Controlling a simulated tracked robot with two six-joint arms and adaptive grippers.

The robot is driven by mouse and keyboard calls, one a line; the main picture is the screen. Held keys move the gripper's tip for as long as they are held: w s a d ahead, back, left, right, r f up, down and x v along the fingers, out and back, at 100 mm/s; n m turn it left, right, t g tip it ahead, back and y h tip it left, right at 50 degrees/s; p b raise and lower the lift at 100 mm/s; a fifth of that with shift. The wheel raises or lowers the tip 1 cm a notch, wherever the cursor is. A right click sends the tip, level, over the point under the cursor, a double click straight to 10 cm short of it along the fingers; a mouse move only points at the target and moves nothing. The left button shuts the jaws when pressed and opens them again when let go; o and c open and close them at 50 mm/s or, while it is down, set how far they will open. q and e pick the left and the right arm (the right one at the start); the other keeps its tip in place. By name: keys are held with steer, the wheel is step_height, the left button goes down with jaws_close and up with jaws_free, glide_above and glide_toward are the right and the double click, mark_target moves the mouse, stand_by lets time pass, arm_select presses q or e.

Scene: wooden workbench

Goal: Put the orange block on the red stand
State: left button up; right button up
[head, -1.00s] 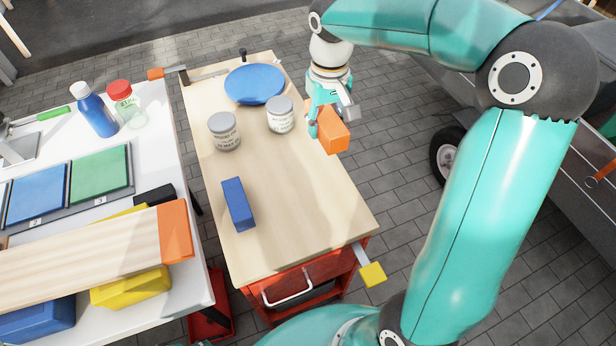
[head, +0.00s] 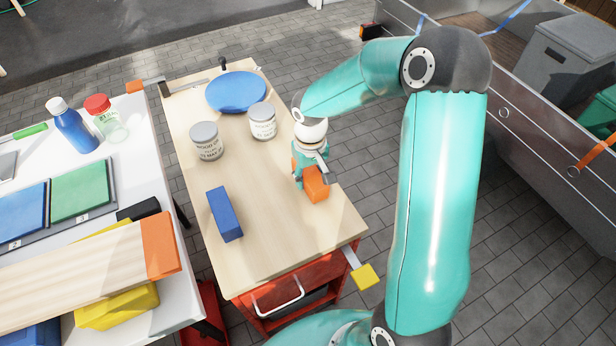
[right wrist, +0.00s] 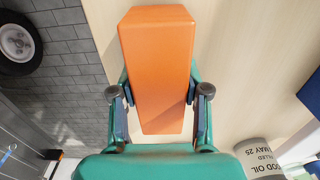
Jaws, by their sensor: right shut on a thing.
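The orange block (head: 316,188) is a long box held in my right gripper (head: 309,172), at the right edge of the wooden top (head: 270,225). In the right wrist view the block (right wrist: 158,60) lies between the two fingers of the gripper (right wrist: 162,95), which are shut on its sides. I cannot tell whether the block touches the wooden top. The wooden top belongs to a red cart (head: 300,272) with a drawer handle. I see no separate red stand that I can be sure of. My left gripper is not in view.
A blue block (head: 224,214), two grey-lidded cans (head: 206,142) (head: 263,122) and a blue disc (head: 236,92) sit on the wooden top. A clamp with a yellow end (head: 365,276) juts from its near right corner. A white table (head: 150,195) with bottles and boards stands left.

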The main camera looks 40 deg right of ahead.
mark_target(310, 172)
steer(key=shift+f, duration=0.15)
steer(key=o, duration=1.3)
steer(key=shift+c, duration=0.2)
steer(key=shift+r, duration=0.2)
step_height(310, 172, up, 12)
steer(key=shift+f+p, duration=0.1)
steer(key=shift+p, duration=0.2)
steer(key=shift+s, duration=0.1)
